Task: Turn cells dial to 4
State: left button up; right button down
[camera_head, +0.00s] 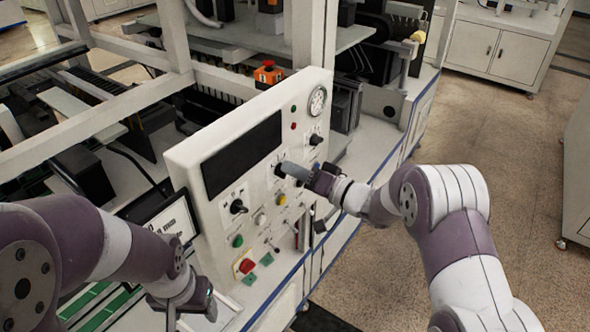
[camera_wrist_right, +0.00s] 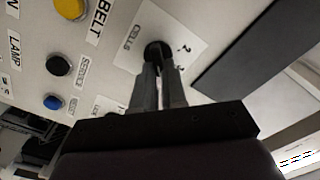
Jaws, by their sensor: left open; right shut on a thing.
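The white control panel (camera_head: 184,160) stands in front of me with a black display, knobs and buttons. The cells dial (camera_wrist_right: 157,52) is a black round knob on a white plate labelled CELLS in the right wrist view. My right gripper (camera_head: 287,170) reaches it from the right; its fingers (camera_wrist_right: 160,70) are shut on the dial. The fingers hide much of the knob, and its pointer cannot be read. A digit, seemingly 2, shows beside it. My left gripper (camera_head: 187,304) is open and empty at the lower left, below the panel.
Other black knobs (camera_head: 238,206) and a yellow button (camera_head: 282,199) sit close by on the panel. A yellow button (camera_wrist_right: 70,8) and a blue button (camera_wrist_right: 53,102) show in the wrist view. A small screen (camera_head: 170,222) stands left of the panel. An orange-red switch (camera_head: 267,74) is behind it.

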jog(key=c, duration=1.2)
grip_release()
jog(key=shift+d, duration=0.15)
jog(key=b+v, duration=0.4)
jog(key=v, duration=0.8)
jog(key=shift+s+d, duration=0.15)
jog(key=shift+d, duration=0.05)
